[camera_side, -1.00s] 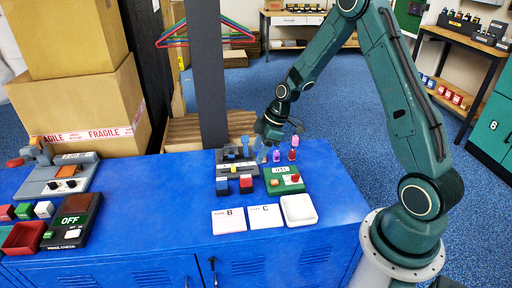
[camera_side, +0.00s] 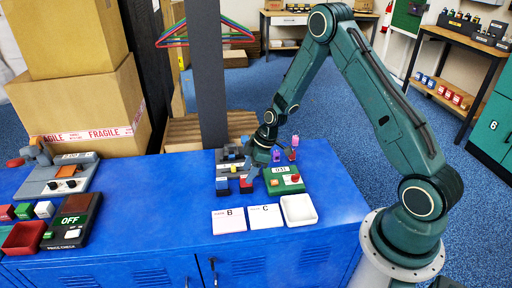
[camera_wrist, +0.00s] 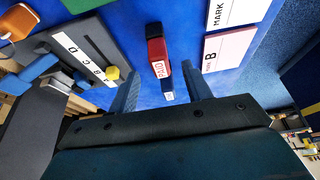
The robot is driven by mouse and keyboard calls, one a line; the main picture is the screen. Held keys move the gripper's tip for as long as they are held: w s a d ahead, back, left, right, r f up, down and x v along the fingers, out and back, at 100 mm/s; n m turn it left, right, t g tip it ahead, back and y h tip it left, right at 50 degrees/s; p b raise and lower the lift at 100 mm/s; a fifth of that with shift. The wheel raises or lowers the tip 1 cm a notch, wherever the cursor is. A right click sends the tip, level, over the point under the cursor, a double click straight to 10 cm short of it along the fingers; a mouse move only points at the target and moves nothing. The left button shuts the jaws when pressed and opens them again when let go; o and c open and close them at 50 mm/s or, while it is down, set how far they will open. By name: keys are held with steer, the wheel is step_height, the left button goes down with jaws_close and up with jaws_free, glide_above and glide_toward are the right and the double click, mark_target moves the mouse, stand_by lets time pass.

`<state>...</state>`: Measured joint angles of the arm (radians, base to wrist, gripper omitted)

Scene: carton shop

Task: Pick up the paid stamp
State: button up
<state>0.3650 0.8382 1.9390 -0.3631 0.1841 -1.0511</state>
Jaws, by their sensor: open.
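The paid stamp is a red block with a dark top and a white PAID label (camera_wrist: 159,68), standing on the blue cabinet top in the wrist view. In the side view the red stamp (camera_side: 246,187) is partly hidden by my gripper. My gripper (camera_wrist: 160,76) is open, its two fingers apart on either side of the red stamp in the picture. I cannot tell whether the fingers are level with it. A blue stamp (camera_wrist: 168,91) shows just below the red one in the wrist view; in the side view it stands left of the red one (camera_side: 222,187).
A dark grey device with a yellow knob (camera_wrist: 112,73) is close to the left finger. A green device (camera_side: 285,179), a B card (camera_side: 229,221), a C card (camera_side: 265,216) and a white tray (camera_side: 299,221) are nearby. The cabinet top left of the blue stamp is clear.

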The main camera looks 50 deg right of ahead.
mark_target(244, 186)
steer(key=shift+f, duration=0.1)
steer(key=shift+x, duration=2.5)
jaws_close()
step_height(244, 186, up, 20)
